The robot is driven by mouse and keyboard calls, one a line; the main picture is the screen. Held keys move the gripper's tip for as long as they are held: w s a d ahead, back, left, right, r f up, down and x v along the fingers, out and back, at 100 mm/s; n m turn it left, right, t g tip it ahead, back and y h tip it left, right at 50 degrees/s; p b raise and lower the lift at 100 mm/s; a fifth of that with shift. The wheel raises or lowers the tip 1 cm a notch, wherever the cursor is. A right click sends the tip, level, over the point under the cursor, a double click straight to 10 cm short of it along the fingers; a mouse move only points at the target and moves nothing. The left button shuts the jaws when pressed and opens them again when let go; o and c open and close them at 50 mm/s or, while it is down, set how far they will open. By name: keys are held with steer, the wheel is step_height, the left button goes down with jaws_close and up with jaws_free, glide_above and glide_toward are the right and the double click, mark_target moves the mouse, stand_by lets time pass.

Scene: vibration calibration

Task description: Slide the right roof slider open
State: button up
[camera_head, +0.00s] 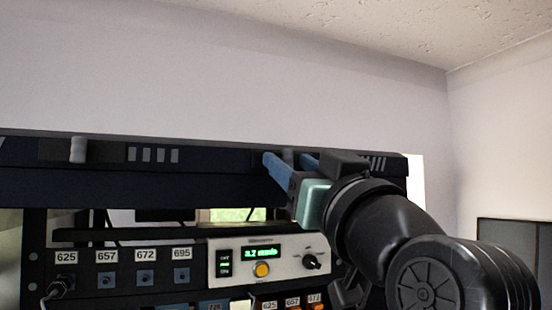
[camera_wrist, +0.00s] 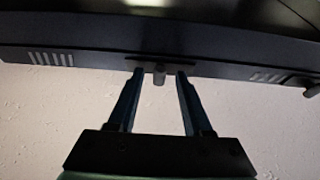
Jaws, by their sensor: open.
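The right roof slider's handle (camera_wrist: 159,75) is a small grey knob on the dark roof bar. In the wrist view it stands between the two fingertips of my gripper (camera_wrist: 160,73), with a gap on each side. My gripper (camera_head: 289,159) is open, its blue fingers reaching up to the bar in the head view. There the handle is a small grey piece between the fingers, partly hidden by my gripper and arm.
The left slider's grey knob (camera_head: 77,149) is on the same roof bar (camera_head: 215,155). Below is a rack panel with numbered sockets and a white unit (camera_head: 235,262) with a green display, yellow button and black dial. The wall above is bare.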

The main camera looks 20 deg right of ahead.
steer(key=shift+w+r, duration=0.1)
steer(key=shift+w, duration=0.15)
steer(key=shift+s+r, duration=0.1)
steer(key=shift+s, duration=0.3)
steer(key=shift+c, duration=0.2)
steer(key=shift+w, duration=0.1)
jaws_close()
steer(key=shift+d, duration=0.1)
stand_by(0.6)
